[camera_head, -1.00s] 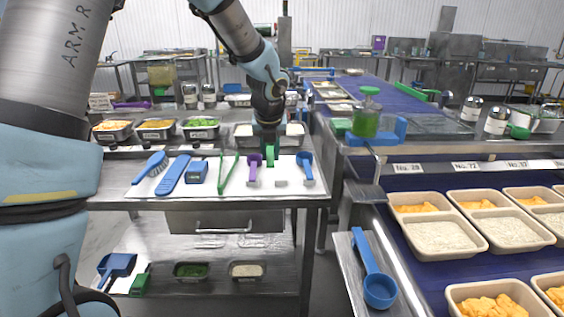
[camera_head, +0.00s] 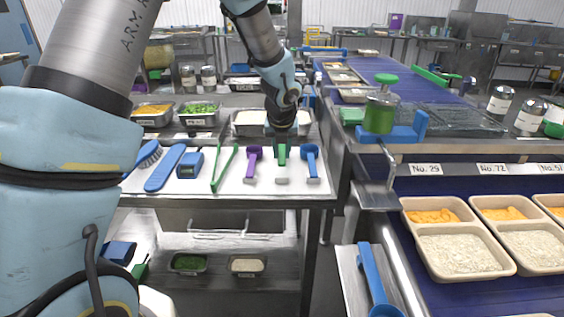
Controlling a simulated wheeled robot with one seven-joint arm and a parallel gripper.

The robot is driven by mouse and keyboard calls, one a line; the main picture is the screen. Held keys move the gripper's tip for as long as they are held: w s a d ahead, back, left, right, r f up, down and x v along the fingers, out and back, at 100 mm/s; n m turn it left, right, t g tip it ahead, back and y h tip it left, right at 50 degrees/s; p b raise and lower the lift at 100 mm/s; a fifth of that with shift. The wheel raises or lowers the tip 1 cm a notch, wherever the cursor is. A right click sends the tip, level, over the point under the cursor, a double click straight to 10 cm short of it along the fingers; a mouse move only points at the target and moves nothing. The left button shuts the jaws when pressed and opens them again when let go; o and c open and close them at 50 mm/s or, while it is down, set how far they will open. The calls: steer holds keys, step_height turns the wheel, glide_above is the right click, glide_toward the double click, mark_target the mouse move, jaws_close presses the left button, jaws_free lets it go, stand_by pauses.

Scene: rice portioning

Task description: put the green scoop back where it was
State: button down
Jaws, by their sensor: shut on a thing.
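The green scoop (camera_head: 282,155) is upright at the back part of the white mat (camera_head: 230,186), between a purple scoop (camera_head: 252,163) and a blue scoop (camera_head: 311,162). My gripper (camera_head: 282,140) points down from above and is shut on the green scoop's upper part. The fingertips are small and dark, and the scoop is partly hidden by them. A small pale holder (camera_head: 282,181) stands on the mat just in front of the green scoop. I cannot tell whether the scoop touches the mat or the holder.
Green tongs (camera_head: 224,168), a blue label tool (camera_head: 190,165) and a blue spatula (camera_head: 165,168) lie left of the scoops. Food pans (camera_head: 199,115) stand behind. A conveyor with trays (camera_head: 459,250) is at the right, beside another blue scoop (camera_head: 374,282).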

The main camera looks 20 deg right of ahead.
steer(key=shift+f, duration=1.85)
steer(key=shift+f, duration=0.1)
steer(key=c, duration=0.7)
jaws_free()
